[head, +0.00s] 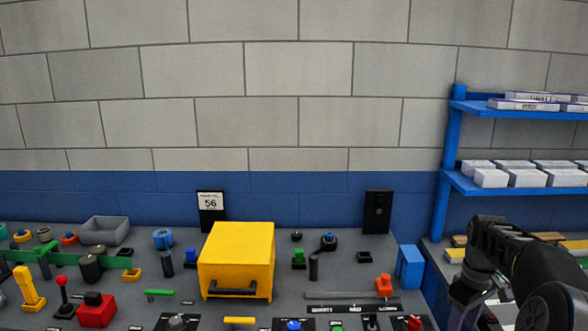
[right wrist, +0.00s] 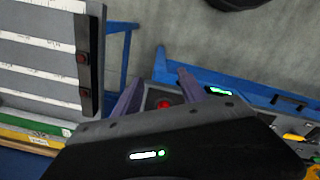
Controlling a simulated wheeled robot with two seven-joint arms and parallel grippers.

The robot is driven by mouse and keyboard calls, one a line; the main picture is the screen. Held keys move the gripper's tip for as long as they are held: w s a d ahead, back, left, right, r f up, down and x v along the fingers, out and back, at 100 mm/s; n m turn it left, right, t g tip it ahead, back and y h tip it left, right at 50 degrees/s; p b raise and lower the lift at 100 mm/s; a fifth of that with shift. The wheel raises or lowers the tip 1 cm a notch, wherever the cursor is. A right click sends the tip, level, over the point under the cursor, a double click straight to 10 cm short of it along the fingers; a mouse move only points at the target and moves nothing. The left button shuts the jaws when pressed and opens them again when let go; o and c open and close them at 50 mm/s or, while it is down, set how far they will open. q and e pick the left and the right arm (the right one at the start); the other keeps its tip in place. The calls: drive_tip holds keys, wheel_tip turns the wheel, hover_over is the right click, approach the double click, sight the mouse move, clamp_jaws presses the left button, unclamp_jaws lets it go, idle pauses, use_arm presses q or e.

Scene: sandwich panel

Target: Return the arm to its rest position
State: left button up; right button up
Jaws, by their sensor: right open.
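My right arm shows at the lower right of the head view, in front of the blue shelf unit and past the right end of the panel. In the right wrist view my right gripper (right wrist: 158,88) is open, with its two purple-grey fingers apart and nothing held between them. A round red button (right wrist: 165,103) on a dark surface shows behind the gap between the fingers; I cannot tell how far away it is. My left gripper is in neither view.
A grey panel (head: 190,290) carries many small controls and a yellow box (head: 237,255) with a dark handle. A blue block (head: 410,267) stands at its right end. A blue shelf unit (head: 447,180) with white boxes (head: 527,177) stands at right, close to my arm.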

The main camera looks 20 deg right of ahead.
drive_tip(key=w+a+f+y, duration=0.1)
drive_tip(key=w+a+f, duration=0.2)
drive_tip(key=a+f, duration=0.85)
drive_tip(key=w+a+f+y, duration=0.1)
drive_tip(key=w+a+f, duration=0.2)
drive_tip(key=a+f, duration=0.85)
drive_tip(key=s+a+f+m+y, duration=0.1)
drive_tip(key=s+a+f, duration=0.35)
drive_tip(key=a, duration=0.35)
drive_tip(key=s+a+f+m+y, duration=0.1)
drive_tip(key=s+a+f, duration=0.2)
drive_tip(key=a+f, duration=0.35)
drive_tip(key=s+a+m, duration=0.1)
drive_tip(key=s+a, duration=1)
drive_tip(key=s, duration=0.1)
drive_tip(key=shift+s+f+t, duration=0.15)
drive_tip(key=shift+s+t, duration=0.1)
drive_tip(key=shift+t, duration=0.05)
